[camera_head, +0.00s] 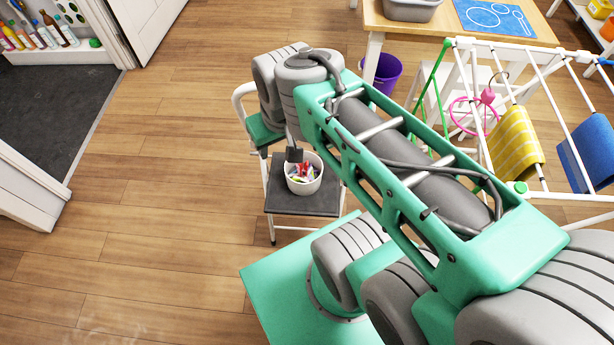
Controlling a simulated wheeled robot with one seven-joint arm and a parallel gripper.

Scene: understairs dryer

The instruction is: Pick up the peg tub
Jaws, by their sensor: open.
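The peg tub (303,185) is a small white round tub with red, white, yellow and other coloured pegs in it. The fingers are mostly hidden by my wrist and look open. I cannot tell whether a finger touches the rim or is just above it.
A white drying rack (540,185) with yellow (514,145) and blue cloths stands at the right. A purple bucket (387,72) stands under the wooden table (455,22) at the back. Wooden floor is clear on the left. A white door (140,25) stands open.

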